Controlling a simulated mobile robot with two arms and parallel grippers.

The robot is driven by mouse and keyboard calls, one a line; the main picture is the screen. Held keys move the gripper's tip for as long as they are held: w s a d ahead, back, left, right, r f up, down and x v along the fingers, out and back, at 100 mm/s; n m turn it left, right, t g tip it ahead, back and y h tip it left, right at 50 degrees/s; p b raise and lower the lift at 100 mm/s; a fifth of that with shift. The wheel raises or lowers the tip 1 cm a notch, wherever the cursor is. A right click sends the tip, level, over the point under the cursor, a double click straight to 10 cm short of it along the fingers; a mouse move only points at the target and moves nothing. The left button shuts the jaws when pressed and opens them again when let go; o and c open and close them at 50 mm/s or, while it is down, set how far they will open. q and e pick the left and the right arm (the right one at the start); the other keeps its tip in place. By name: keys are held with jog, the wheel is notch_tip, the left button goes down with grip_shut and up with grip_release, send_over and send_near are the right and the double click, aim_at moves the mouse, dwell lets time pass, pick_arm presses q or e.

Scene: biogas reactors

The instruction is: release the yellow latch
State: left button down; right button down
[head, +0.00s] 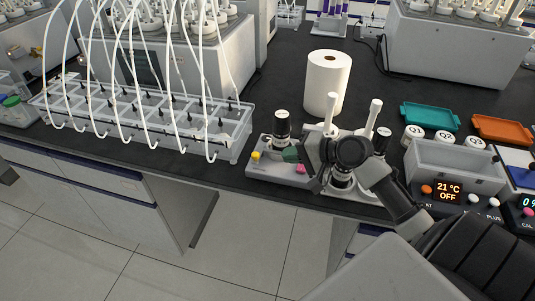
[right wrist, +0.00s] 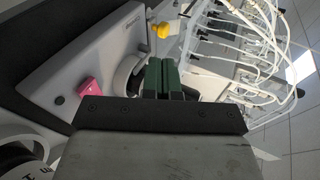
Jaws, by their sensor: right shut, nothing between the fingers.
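The yellow latch (head: 256,155) is a small yellow knob on the left end of a grey device base (head: 262,170) at the bench's front edge. In the right wrist view the yellow latch (right wrist: 162,30) stands beyond the fingertips and apart from them. My right gripper (head: 289,154) has green fingers and sits just right of the latch, in front of a black-and-white cylinder (head: 282,126). In the right wrist view my right gripper's fingers (right wrist: 161,66) are together and empty. My left gripper is not in view.
A pink button (head: 301,169) is right of the fingers. A rack with white tubes (head: 140,125) stands to the left. A white paper roll (head: 327,82) stands behind. A heater reading 21 °C OFF (head: 448,192) is to the right.

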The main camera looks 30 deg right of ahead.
aim_at(259, 156)
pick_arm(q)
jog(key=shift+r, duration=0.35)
pick_arm(e)
jog(key=x, duration=0.7)
jog(key=shift+w+a, duration=0.1)
jog(key=shift+a, duration=0.05)
pick_arm(q)
jog(key=shift+p, duration=0.3)
